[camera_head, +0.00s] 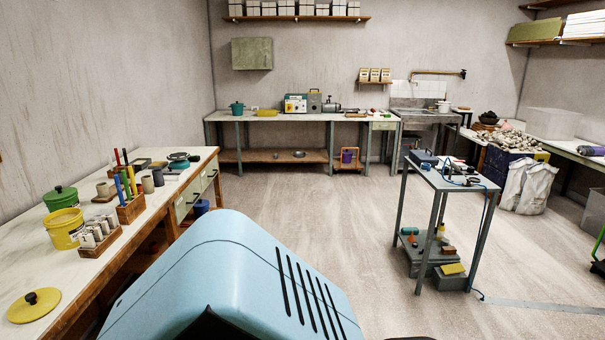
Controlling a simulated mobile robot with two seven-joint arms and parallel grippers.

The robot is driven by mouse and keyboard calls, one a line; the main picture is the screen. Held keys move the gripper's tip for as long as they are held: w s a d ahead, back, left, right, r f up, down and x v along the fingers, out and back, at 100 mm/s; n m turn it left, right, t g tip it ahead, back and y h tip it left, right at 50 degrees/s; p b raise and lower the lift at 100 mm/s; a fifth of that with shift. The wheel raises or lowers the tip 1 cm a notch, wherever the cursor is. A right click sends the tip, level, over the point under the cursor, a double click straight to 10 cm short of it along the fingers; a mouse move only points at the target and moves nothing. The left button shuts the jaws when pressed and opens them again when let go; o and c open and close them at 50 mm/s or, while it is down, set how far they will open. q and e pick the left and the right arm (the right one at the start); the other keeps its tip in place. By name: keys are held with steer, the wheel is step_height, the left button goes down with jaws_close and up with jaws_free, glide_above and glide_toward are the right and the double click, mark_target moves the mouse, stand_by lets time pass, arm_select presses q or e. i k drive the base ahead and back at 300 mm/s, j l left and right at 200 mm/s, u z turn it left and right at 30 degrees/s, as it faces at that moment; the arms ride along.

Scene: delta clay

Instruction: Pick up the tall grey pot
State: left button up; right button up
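I cannot pick out one tall grey pot with certainty. A small upright grey cylinder (147,185) stands on the left workbench (35,236), beside a dark cylinder (158,177). Several pale grey cylinders (92,233) stand in a wooden holder near the front of that bench. A metallic grey vessel (331,106) is on the far bench, too small to make out well. Neither of my grippers is in view.
A light blue slotted housing (235,270) fills the bottom; I cannot tell whether it is mine. A yellow tub (64,230) and green lidded pot (61,198) stand on the left bench. A grey-legged cart (433,179) stands right. The middle floor is clear.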

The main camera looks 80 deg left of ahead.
mark_target(157, 174)
steer(key=u, duration=1.5)
steer(key=i+u, duration=0.1)
steer(key=u, duration=0.4)
steer(key=i+u, duration=0.1)
steer(key=u, duration=0.4)
steer(key=i+u, duration=0.15)
steer(key=u, duration=0.3)
steer(key=i+l+u, duration=0.15)
steer(key=u, duration=0.2)
steer(key=i+l+u, duration=0.1)
steer(key=l+u, duration=0.2)
steer(key=i+l+u, duration=0.1)
steer(key=u, duration=0.25)
steer(key=i+l, duration=0.1)
steer(key=l, duration=0.25)
steer(key=i+l+u, duration=0.15)
steer(key=l, duration=0.5)
steer(key=i+u, duration=0.05)
